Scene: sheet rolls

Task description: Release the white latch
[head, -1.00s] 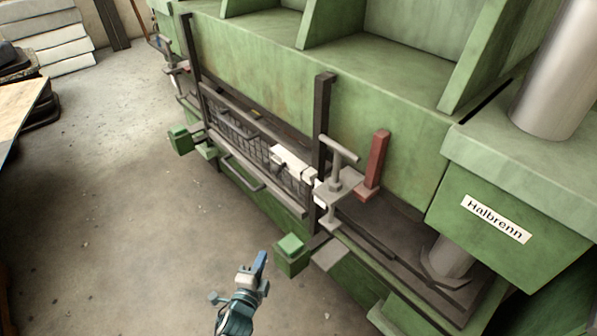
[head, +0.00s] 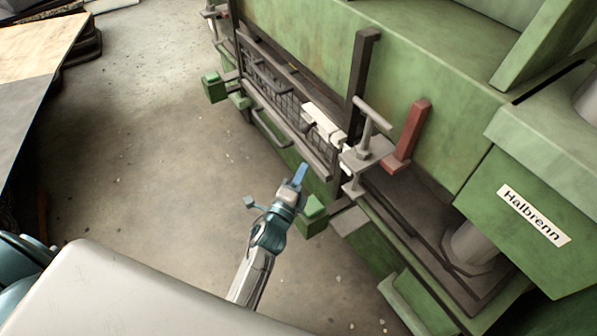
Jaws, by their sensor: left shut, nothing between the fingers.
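The white latch (head: 325,122) is a pale block on the dark mesh guard (head: 268,85) at the front of the green machine. It sits just left of a dark upright post. My left gripper (head: 300,174) has blue fingertips and is shut and empty. In the picture it is below and left of the latch, apart from it, over the floor and close to a green block (head: 314,212). The far side of the latch is hidden. My right gripper is not in view.
A grey T-handle clamp (head: 368,145) and a red bar (head: 409,133) stand right of the post. A handle bar (head: 268,134) juts from the guard's front. A table (head: 35,50) stands at left. The floor between is clear.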

